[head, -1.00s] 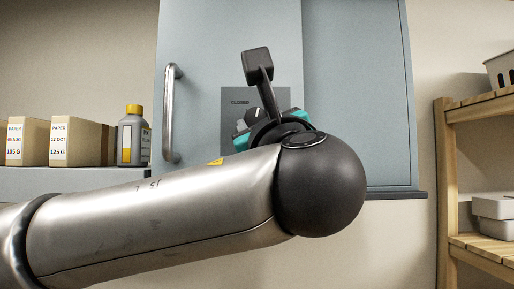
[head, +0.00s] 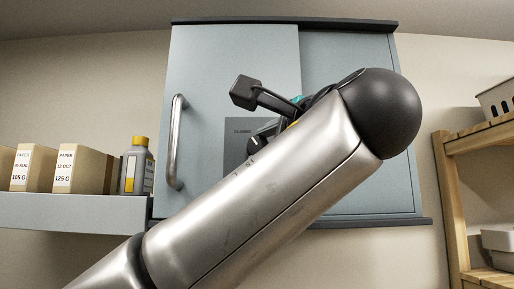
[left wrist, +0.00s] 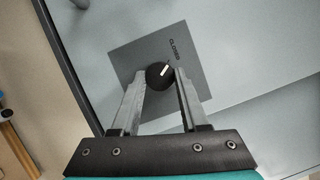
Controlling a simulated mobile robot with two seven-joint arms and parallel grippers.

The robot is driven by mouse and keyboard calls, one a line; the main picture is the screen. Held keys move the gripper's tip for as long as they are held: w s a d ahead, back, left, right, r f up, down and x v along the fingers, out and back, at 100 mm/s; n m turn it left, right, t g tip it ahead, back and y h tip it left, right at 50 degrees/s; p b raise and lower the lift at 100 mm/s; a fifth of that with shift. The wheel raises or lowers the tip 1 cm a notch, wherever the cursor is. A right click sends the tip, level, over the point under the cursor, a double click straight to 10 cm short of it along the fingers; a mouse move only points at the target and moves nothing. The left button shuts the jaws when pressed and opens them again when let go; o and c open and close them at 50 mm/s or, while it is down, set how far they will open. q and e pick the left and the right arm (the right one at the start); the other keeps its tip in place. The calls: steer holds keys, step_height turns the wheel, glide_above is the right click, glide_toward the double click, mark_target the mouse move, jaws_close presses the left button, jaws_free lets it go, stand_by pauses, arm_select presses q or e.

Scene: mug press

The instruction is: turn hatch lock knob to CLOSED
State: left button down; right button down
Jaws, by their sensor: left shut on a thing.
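The hatch lock knob (left wrist: 157,77) is small, round and black with a white pointer mark. It sits on a grey plate (left wrist: 128,58) on the hatch door. In the left wrist view the mark points up and right, roughly at the word CLOSED printed on the plate. My left gripper (left wrist: 161,82) is shut on the knob, one finger on each side. In the head view the plate (head: 238,150) shows in part, with CLOSED near its top left. My left arm hides much of the plate there, and the knob cannot be made out. My right gripper is not in view.
The blue-grey cabinet (head: 215,70) has a vertical metal handle (head: 175,142) left of the plate. A shelf (head: 70,212) at left holds paper boxes (head: 82,168) and a yellow-capped bottle (head: 137,165). A wooden rack (head: 455,215) stands at right.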

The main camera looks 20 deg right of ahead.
arm_select(q)
steer(key=shift+n, duration=0.7)
steer(key=shift+c, duration=2.1)
jaws_free()
steer(key=shift+w, duration=0.1)
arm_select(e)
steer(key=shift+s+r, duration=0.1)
